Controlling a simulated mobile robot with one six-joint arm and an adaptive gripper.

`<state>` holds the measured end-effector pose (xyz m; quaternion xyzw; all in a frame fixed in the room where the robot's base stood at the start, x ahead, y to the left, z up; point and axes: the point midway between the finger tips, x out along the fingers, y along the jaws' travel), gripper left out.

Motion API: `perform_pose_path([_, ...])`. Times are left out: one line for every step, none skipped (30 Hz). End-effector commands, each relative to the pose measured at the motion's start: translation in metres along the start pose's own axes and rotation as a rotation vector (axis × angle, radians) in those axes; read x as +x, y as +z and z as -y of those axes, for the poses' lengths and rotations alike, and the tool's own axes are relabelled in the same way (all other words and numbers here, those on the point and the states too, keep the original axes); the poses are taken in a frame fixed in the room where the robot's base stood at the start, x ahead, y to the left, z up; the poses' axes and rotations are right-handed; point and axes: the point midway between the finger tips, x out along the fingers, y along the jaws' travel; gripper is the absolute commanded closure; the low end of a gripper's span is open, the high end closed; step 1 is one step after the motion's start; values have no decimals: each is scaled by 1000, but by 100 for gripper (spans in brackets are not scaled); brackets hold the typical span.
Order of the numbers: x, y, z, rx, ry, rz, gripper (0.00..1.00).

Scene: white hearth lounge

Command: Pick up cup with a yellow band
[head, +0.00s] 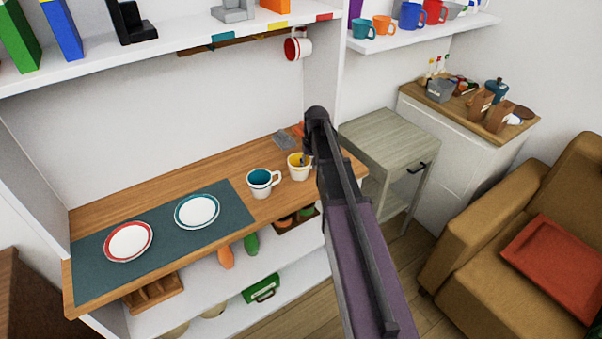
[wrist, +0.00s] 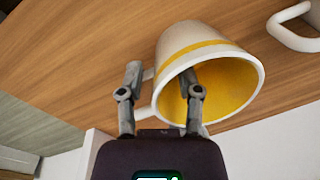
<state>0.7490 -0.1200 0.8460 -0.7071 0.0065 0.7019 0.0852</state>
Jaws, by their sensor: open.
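The cup with a yellow band (wrist: 190,48) is white outside and yellow inside. In the head view this cup (head: 294,172) stands upright on the wooden counter (head: 150,205), right of a teal-rimmed cup. My gripper (wrist: 161,80) is open at its rim. I cannot tell whether either finger touches the cup. In the head view my arm hides most of the gripper.
The teal-rimmed cup (head: 262,183) stands close left. Two plates, red-rimmed (head: 128,241) and teal-rimmed (head: 197,211), lie on a dark mat (head: 95,260). A red-rimmed mug (head: 297,47) hangs above under the shelf. A grey-green side table (head: 390,135) stands right.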

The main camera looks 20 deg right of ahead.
Motion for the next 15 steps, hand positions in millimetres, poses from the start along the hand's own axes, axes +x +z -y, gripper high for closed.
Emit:
perform_pose_path([7,0,0,0,0,0,55])
perform_pose_path([9,0,0,0,0,0,55])
perform_pose_path([11,0,0,0,0,-1,55])
perform_pose_path([12,0,0,0,0,-1,55])
perform_pose_path([13,0,0,0,0,-1,55])
perform_pose_path([14,0,0,0,0,-1,55])
perform_pose_path([14,0,0,0,0,-1,55])
perform_pose_path([15,0,0,0,0,-1,55])
perform_pose_path([15,0,0,0,0,-1,55])
perform_pose_path([15,0,0,0,0,-1,55])
perform_pose_path([15,0,0,0,0,-1,55])
perform_pose_path([15,0,0,0,0,-1,55])
perform_pose_path([14,0,0,0,0,-1,55])
perform_pose_path([14,0,0,0,0,-1,55])
perform_pose_path([14,0,0,0,0,-1,55])
